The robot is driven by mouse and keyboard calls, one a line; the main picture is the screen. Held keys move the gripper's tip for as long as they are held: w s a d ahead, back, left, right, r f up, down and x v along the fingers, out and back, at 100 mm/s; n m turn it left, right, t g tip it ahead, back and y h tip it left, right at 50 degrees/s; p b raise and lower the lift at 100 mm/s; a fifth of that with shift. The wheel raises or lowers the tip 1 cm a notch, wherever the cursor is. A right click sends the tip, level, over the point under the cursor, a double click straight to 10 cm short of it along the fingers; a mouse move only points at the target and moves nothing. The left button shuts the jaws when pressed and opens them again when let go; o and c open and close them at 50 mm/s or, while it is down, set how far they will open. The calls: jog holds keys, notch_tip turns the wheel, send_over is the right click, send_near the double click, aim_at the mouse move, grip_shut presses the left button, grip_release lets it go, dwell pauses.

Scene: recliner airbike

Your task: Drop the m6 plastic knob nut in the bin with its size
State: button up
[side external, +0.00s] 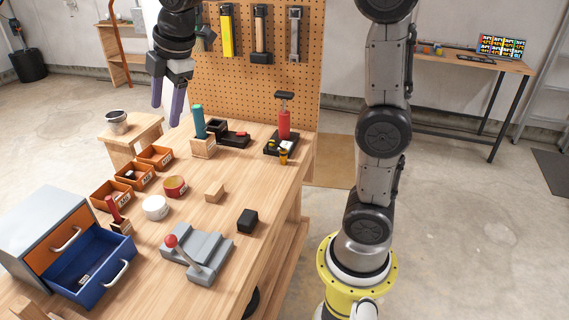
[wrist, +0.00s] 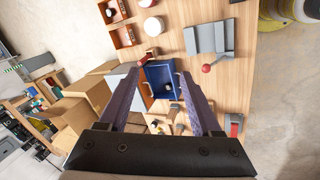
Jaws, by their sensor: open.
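My gripper (side external: 168,105) is open and empty, high above the left back part of the workbench. In the wrist view its two fingers (wrist: 159,76) spread on either side of the open blue drawer, well above it. The middle bin (side external: 126,178) holds something dark. A small pale item (side external: 85,279) lies in the open blue drawer (side external: 112,262). I cannot tell for sure which thing is the m6 plastic knob nut.
A red cup (side external: 175,187) and white cup (side external: 155,207) stand by the bins. A grey fixture with a red-knobbed lever (side external: 196,262), a wooden block (side external: 214,191) and a black block (side external: 247,220) stand nearby. A pegboard (side external: 290,85) rises behind the bench.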

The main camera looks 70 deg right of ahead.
jog(key=s+f+m, duration=0.2)
jog(key=s+m, duration=0.2)
jog(key=s, duration=0.4)
jog(key=s+f+m, duration=0.3)
jog(key=s+m, duration=0.2)
jog(key=s, duration=0.3)
jog(key=s+a+f+m+t, duration=0.1)
jog(key=s+f+m, duration=0.2)
jog(key=s, duration=0.5)
jog(key=shift+s+m, duration=0.3)
jog(key=shift+m, duration=0.6)
